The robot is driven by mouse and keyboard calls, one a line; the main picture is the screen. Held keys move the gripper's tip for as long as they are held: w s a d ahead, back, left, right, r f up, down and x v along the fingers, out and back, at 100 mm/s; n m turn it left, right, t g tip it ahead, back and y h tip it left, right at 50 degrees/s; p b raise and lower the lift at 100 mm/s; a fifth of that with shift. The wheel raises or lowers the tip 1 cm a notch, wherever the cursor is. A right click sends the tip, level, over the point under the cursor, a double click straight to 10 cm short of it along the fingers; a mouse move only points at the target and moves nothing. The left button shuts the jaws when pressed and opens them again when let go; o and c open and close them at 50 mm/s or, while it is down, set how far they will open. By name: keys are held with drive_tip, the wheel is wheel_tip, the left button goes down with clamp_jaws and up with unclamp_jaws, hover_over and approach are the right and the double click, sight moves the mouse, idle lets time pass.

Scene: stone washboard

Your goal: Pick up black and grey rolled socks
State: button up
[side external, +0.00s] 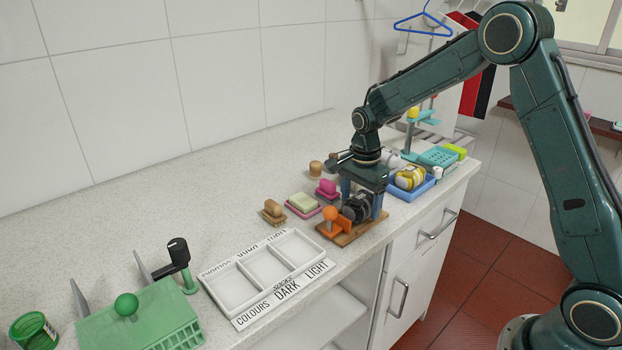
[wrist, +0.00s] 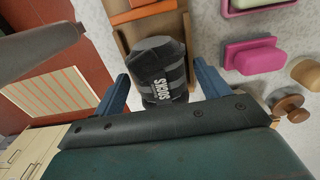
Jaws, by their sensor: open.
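The black and grey rolled socks (side external: 357,208) lie on a wooden board (side external: 350,236) near the counter's front edge. In the wrist view the socks (wrist: 162,72) carry a band with white lettering and sit between the two blue fingers. My gripper (side external: 361,197) is open and points down over the socks, with a finger on either side. In the wrist view my gripper (wrist: 163,90) shows a gap between each finger and the socks. Part of the socks is hidden behind a finger and the orange piece in the side view.
An orange knobbed piece (side external: 331,220) stands on the board beside the socks. A pink soap (side external: 327,188) and a pale soap on a pink dish (side external: 303,203) are close by. A blue tray (side external: 410,191) with yellow rolled socks is behind right. A white sorting tray (side external: 266,272) is at front left.

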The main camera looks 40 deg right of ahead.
sight(361, 198)
drive_tip(key=shift+f, duration=0.1)
idle(0.4)
drive_tip(key=c, duration=1.1)
drive_tip(key=shift+o, duration=0.2)
wheel_tip(361, 198, up, 20)
idle(0.5)
drive_tip(key=a+f+n, duration=0.4)
drive_tip(key=a+n, duration=0.2)
drive_tip(key=a, duration=0.3)
drive_tip(key=a+f+n, duration=0.4)
drive_tip(key=a+n, duration=0.2)
drive_tip(key=a, duration=0.2)
drive_tip(key=w+a+f+n, duration=0.1)
drive_tip(key=a+f+n, duration=0.3)
drive_tip(key=a, duration=0.5)
drive_tip(key=shift+a+f+n, duration=0.25)
drive_tip(key=shift+a+n, duration=0.1)
drive_tip(key=shift+n, duration=0.65)
